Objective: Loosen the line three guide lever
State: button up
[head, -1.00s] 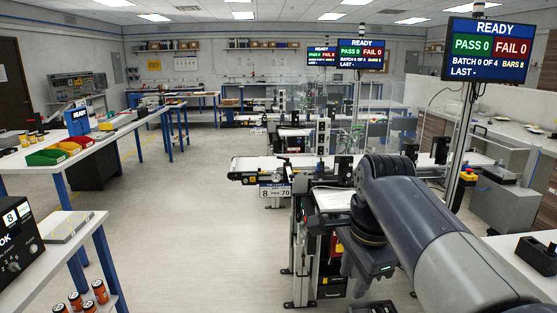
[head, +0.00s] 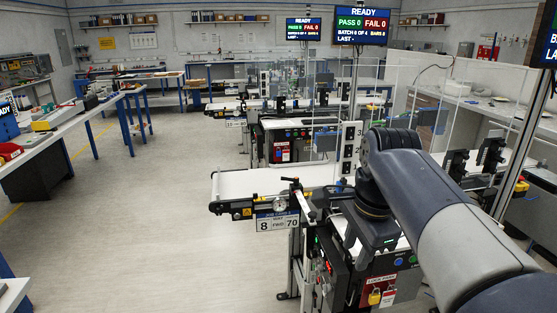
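The nearest belt conveyor (head: 265,183) runs across the middle of the head view, its white belt empty at the left end. A small black lever-like handle (head: 292,182) stands at its near edge, above a sign. I cannot tell whether it is the line three guide lever. My gripper (head: 376,240) points down over the near side of this conveyor, right of that handle and apart from it.
A sign reading 8 and 70 (head: 277,222) hangs on the conveyor's near side. A red lockout panel with padlocks (head: 381,293) is below my gripper. Clear guard panels (head: 400,95) and another conveyor (head: 300,130) stand behind. Open floor (head: 130,230) lies left.

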aim_at(295, 180)
jog(key=i+j+z, duration=0.15)
jog(key=i+j, duration=0.4)
jog(key=i, duration=0.2)
jog(key=i+j+z, duration=0.1)
jog(key=i+j, duration=0.5)
jog(key=i, duration=0.15)
